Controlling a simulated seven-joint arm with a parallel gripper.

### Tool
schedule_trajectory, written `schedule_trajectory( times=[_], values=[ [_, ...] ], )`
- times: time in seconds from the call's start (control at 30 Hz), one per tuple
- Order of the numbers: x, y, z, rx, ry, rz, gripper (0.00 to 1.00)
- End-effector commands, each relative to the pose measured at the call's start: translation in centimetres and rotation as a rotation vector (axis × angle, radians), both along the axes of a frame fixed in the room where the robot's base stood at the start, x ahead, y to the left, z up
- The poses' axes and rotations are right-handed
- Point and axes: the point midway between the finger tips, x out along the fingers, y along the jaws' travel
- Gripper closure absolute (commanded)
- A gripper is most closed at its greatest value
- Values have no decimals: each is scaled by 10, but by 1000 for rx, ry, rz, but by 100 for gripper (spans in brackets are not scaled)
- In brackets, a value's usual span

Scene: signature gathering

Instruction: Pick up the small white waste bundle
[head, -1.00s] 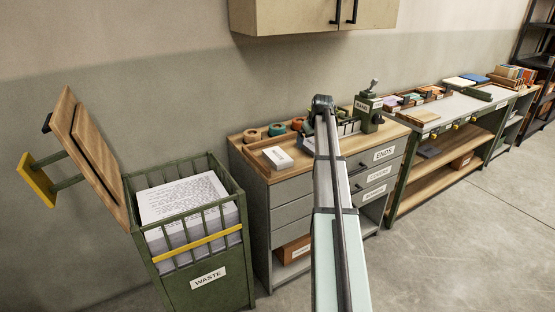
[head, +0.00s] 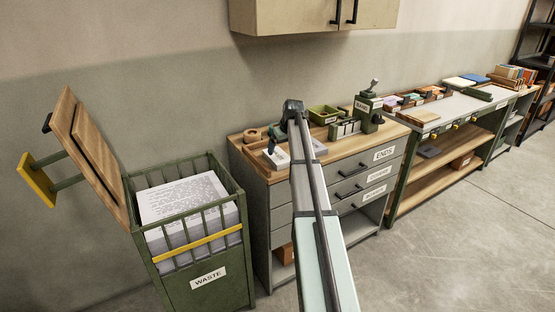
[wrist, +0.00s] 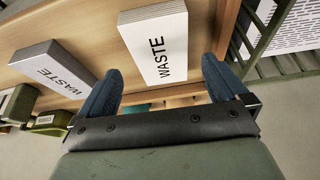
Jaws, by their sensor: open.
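A small white bundle (wrist: 155,45) marked WASTE lies on the wooden top of the drawer cabinet; it also shows in the head view (head: 275,160), partly covered by my gripper. In the wrist view my gripper (wrist: 160,82) is open, with one dark blue finger on each side of the bundle's near end. The fingers look apart from it, and their height above it is hard to tell. A second, greyer bundle (wrist: 48,68), also marked WASTE, lies to the left, outside the left finger; it shows behind my arm in the head view (head: 319,147).
A green waste bin (head: 245,210) holding a stack of printed sheets stands left of the cabinet, its wooden lid (head: 88,150) raised. Tape rolls (head: 252,135), a small green box (head: 323,115) and a green press (head: 368,108) stand farther back on the cabinet.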

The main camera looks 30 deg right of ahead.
Motion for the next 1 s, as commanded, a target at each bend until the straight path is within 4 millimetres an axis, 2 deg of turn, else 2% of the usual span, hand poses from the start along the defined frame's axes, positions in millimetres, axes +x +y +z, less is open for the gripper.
schedule_trajectory(
  times=[0.27, 0.6, 0.87, 1.0],
  values=[
    [5, -1, -11, -1, -1, 0, 0],
    [20, -1, -49, 0, 1, 0, 0],
    [21, -1, -51, -1, -1, 0, 0],
    [21, -1, -51, -1, -1, 0, 13]
  ],
)
